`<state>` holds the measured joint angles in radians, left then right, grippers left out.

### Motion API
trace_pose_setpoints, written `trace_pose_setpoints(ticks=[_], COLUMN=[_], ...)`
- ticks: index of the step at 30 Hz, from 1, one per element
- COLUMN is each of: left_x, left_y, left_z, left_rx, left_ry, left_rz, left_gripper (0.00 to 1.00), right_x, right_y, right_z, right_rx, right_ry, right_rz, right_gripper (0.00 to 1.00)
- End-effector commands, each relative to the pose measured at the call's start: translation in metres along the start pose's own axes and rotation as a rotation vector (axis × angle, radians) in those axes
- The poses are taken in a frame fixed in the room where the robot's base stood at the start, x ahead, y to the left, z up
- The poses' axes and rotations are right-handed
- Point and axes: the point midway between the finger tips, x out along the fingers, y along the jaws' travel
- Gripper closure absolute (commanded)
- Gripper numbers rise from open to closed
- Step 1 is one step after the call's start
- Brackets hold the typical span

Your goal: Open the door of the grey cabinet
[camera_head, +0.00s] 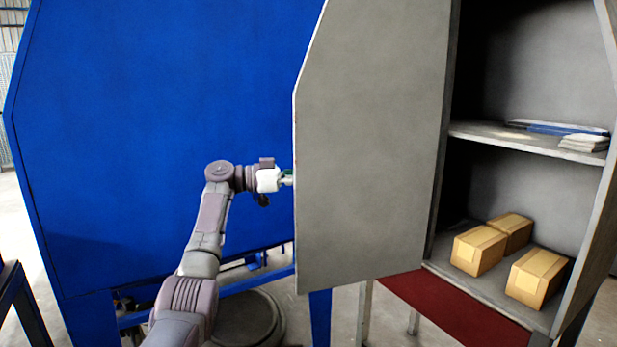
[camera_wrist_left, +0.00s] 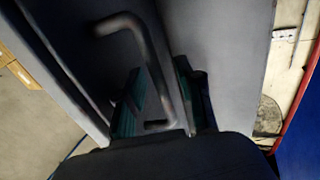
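The grey cabinet (camera_head: 596,215) stands at the right of the head view with its interior exposed. Its grey door (camera_head: 370,140) stands swung open, out to the left. My left gripper (camera_head: 287,178) is at the door's left edge, its fingertips partly hidden behind the panel. In the left wrist view, the dark bent door handle (camera_wrist_left: 152,50) runs between my left gripper's green-padded fingers (camera_wrist_left: 158,98). The fingers stand apart, with gaps showing beside the bar, so they are around the handle without visibly clamping it. My right gripper is in neither view.
A large blue cabinet (camera_head: 160,110) stands behind my left arm. Cardboard boxes (camera_head: 480,250) rest on the grey cabinet's lower shelf, and flat items (camera_head: 560,129) lie on the upper shelf. A dark red surface (camera_head: 455,312) lies below the door.

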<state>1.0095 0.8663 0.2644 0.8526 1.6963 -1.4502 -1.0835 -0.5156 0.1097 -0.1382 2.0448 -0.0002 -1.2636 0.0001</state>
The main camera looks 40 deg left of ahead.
Motion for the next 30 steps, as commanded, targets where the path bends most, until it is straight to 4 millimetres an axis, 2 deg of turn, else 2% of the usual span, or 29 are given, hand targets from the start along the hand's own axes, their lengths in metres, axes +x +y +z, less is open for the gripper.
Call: trace_pose_setpoints(ticks=[7, 11, 24, 30], left_x=[-0.001, -0.011, -0.098, -0.118], left_y=[0.0, -0.001, 0.0, 0.0], left_z=[-0.001, -0.001, -0.001, 0.0], left_rx=[0.001, 0.001, 0.001, 0.001], left_ry=[0.003, 0.003, 0.001, 0.001], left_rz=[0.0, -0.002, -0.003, -0.002], left_gripper=[0.63, 0.63, 0.63, 0.63], right_x=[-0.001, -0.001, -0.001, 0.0], right_y=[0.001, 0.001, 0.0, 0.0], right_z=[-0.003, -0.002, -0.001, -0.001], right_rx=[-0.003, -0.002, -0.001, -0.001], right_ry=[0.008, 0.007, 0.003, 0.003], right_rz=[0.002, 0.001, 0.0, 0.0], right_gripper=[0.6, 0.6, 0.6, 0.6])
